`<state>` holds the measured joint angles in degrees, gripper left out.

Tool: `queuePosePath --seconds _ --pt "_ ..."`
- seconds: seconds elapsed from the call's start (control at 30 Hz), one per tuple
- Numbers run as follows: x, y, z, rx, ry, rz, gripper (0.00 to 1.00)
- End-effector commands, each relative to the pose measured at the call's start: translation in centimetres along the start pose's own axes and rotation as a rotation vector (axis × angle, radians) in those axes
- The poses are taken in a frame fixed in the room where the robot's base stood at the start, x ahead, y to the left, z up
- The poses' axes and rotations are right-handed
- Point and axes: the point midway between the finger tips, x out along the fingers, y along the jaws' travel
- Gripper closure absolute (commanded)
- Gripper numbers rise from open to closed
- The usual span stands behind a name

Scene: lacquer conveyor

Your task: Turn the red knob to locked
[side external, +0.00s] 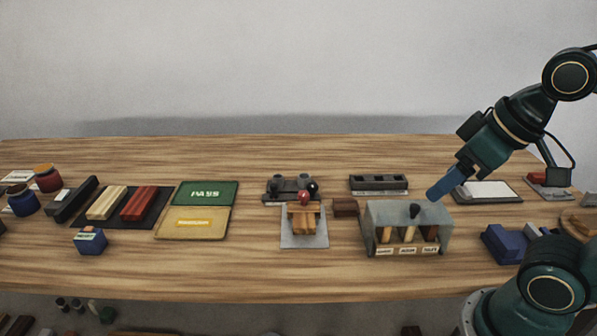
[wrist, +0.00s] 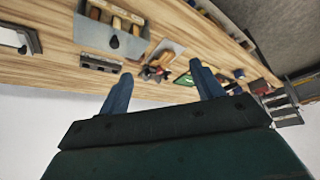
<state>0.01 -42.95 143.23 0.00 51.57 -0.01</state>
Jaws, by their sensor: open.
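A small round red knob (side external: 304,197) shows mid-table in the side view, above light wooden blocks on a grey plate. A dark round knob (side external: 313,188) is right beside it. In the wrist view a small red spot, likely the red knob (wrist: 154,70), shows between the fingers in the distance. I cannot read a locked mark or the knob's turn angle. My gripper (side external: 434,194) is in the air above the table, right of the red knob and apart from it. In the wrist view my gripper (wrist: 163,86) has its two blue fingers wide apart with nothing between them.
A grey box with wooden-handled tools (side external: 375,218) stands just below my gripper. A dark slotted rack (side external: 378,184) lies behind it. Green PASS (side external: 208,193) and yellow (side external: 193,222) panels lie left. Blue blocks (side external: 503,243) sit right. Bare table lies in front.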

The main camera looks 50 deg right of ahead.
Motion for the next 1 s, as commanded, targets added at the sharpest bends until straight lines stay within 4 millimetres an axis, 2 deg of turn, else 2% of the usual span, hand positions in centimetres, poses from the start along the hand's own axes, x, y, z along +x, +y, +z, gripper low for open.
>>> queuePosePath --seconds 0.03,0.07,0.23,0.37,0.67,1.0 --pt "0.0 0.0 -0.1 -0.001 -0.001 0.000 0.44" --pt "0.0 0.0 -0.1 -0.003 -0.002 0.000 0.49" --pt "-0.1 0.1 -1.2 -0.023 -0.016 0.001 0.49" --pt "-0.1 0.1 -2.9 -0.059 -0.041 0.002 0.49" --pt "0.9 0.6 -8.9 -0.186 -0.120 -0.003 0.49" --pt "4.1 1.3 -15.5 -0.335 -0.214 -0.025 0.49"
